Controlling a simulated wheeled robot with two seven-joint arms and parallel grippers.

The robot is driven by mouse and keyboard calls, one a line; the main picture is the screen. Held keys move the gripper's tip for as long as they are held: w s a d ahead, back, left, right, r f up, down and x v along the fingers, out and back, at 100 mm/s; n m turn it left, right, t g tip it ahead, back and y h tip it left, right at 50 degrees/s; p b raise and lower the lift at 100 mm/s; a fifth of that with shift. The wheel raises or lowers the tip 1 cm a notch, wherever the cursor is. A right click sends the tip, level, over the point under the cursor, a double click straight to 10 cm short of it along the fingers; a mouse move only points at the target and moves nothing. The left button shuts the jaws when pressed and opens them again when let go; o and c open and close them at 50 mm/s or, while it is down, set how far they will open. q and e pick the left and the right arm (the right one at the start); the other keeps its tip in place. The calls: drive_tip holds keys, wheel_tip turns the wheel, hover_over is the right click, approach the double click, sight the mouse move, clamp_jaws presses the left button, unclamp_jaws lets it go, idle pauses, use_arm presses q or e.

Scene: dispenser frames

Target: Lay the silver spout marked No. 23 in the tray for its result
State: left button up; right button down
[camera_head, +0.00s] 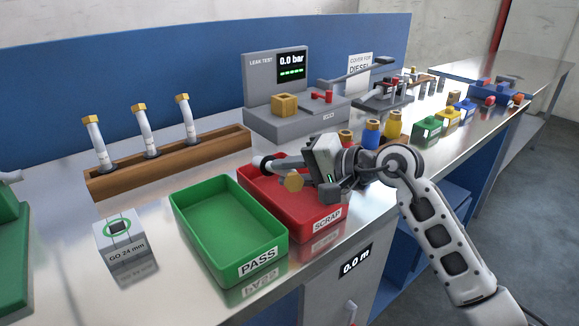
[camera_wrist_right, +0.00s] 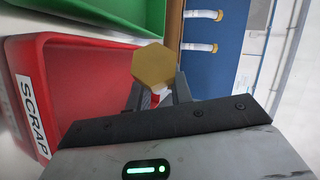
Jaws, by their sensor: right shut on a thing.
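My right gripper (camera_head: 305,174) is shut on a spout with a gold hex nut (camera_head: 292,182). It holds the spout over the red SCRAP tray (camera_head: 330,233). The green PASS tray (camera_head: 262,250) stands left of the red one and looks empty. The part of the red tray that shows looks empty. My left gripper is not in view.
A wooden rack (camera_head: 200,160) holds 3 upright white spouts with gold nuts behind the trays. The leak test stand (camera_head: 262,75) reads 0.0 bar. A GO 24 mm block (camera_head: 122,246) stands left of the green tray. Coloured fittings (camera_head: 372,134) crowd the right.

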drive_tip(key=c, duration=1.2)
unclamp_jaws()
drive_tip(key=shift+o, duration=0.2)
use_arm(q)
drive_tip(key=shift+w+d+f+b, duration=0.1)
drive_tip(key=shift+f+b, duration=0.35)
drive_tip(key=shift+b, duration=1)
use_arm(e)
drive_tip(key=v, duration=1.6)
